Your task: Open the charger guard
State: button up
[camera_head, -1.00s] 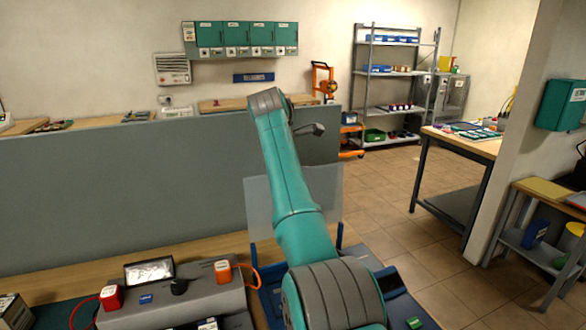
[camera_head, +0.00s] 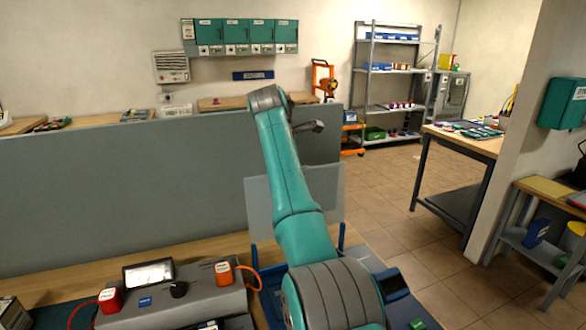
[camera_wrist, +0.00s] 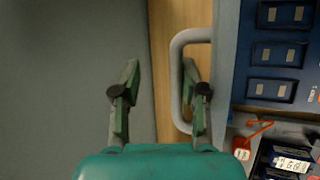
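The charger guard appears to be the pale translucent panel (camera_head: 258,208) with blue posts, standing at the bench behind my arm in the head view. My arm covers its middle. In the wrist view a grey U-shaped handle (camera_wrist: 176,85) stands beside a blue panel. My gripper (camera_wrist: 161,88) is open. The long bar of the handle is seen between its two fingers, close to the right finger, which overlaps the handle loop. I cannot tell whether they touch. In the head view the fingers are not clearly visible.
A grey divider (camera_head: 120,195) runs behind the bench. A control box (camera_head: 190,300) with a small screen, a red plug and an orange plug stands left of my arm. In the wrist view a blue rack (camera_wrist: 272,52) holds several dark modules. Open tiled floor (camera_head: 385,195) lies to the right.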

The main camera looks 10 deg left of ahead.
jog(key=shift+s+a+f, duration=0.1)
jog(key=shift+a+f, duration=0.1)
jog(key=shift+f, duration=0.65)
jog(key=v, duration=1.2)
jog(key=shift+w+d+r, duration=0.1)
jog(key=shift+w+r, duration=0.2)
jog(key=shift+r, duration=0.15)
jog(key=shift+s+d+r, duration=0.1)
jog(key=shift+s+r, duration=0.15)
jog(key=shift+r, duration=0.15)
